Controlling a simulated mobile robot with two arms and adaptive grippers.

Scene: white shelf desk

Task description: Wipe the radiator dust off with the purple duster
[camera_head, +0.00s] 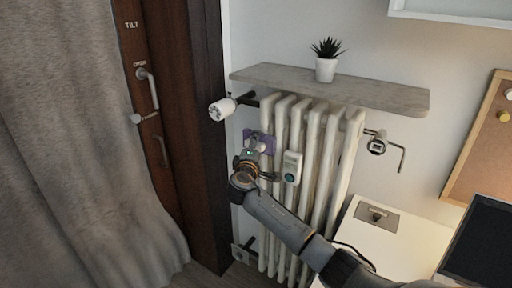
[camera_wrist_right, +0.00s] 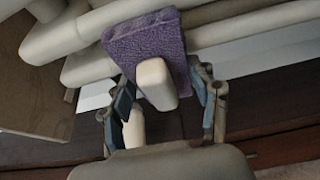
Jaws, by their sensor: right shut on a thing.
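The purple duster (camera_head: 267,137) is a flat purple cloth pad with a white handle. It is at the left part of the cream column radiator (camera_head: 327,165), upper half. In the right wrist view the purple pad (camera_wrist_right: 148,43) lies against or very close to the radiator columns (camera_wrist_right: 85,25). My right gripper (camera_head: 254,160) reaches in from the lower right and is shut on the duster; its fingers stand on both sides of the white handle (camera_wrist_right: 155,84). I cannot make out dust on the radiator. My left gripper is not in view.
A grey shelf (camera_head: 375,91) with a potted plant (camera_head: 326,66) sits above the radiator. A white valve knob (camera_head: 222,109) sticks out left, and a small white device (camera_head: 291,167) hangs on the front. A dark door frame and curtain (camera_head: 70,150) are left; a white desk (camera_head: 350,234) is lower right.

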